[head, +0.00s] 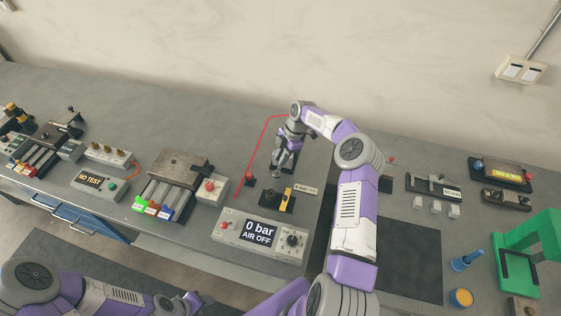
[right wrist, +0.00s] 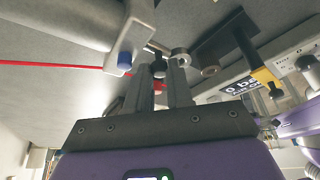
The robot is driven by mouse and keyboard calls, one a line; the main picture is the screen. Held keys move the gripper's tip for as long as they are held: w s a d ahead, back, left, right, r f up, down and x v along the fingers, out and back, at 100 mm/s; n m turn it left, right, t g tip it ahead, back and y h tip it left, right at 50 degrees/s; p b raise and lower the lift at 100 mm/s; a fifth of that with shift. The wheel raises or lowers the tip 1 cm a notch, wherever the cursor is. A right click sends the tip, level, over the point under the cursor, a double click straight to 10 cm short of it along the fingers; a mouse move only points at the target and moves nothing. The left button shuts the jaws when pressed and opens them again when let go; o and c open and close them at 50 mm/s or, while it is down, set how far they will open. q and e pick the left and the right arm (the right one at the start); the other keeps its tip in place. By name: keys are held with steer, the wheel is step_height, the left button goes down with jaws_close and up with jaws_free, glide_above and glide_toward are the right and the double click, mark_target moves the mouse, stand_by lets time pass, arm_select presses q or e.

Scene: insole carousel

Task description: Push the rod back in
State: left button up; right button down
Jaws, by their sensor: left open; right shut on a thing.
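The air cylinder (right wrist: 75,22) shows in the right wrist view as a grey barrel with an end block and a blue port. Its short metal rod (right wrist: 180,53) with a round eye end sticks out of that block to the right. My right gripper (right wrist: 160,70) is shut at the rod, its fingertips just below it; the gripped part is mostly hidden. In the head view my right gripper (head: 279,168) reaches down over the cylinder and hides most of it. My left gripper (head: 197,302) is open and empty at the bottom edge, well away from the rod.
A pressure box (head: 259,234) reading "0 bar AIR OFF" stands in front. A black and yellow lever valve (head: 278,199) sits between it and my right gripper. A red hose (head: 254,147) runs along the left. Clamp fixtures (head: 173,176) stand further left, a green frame (head: 530,247) far right.

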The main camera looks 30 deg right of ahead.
steer(key=shift+w+d+r, duration=0.15)
steer(key=shift+d+r, duration=0.05)
steer(key=shift+d, duration=0.1)
steer(key=c, duration=1)
jaws_free()
steer(key=shift+c, duration=0.2)
steer(key=shift+a, duration=0.15)
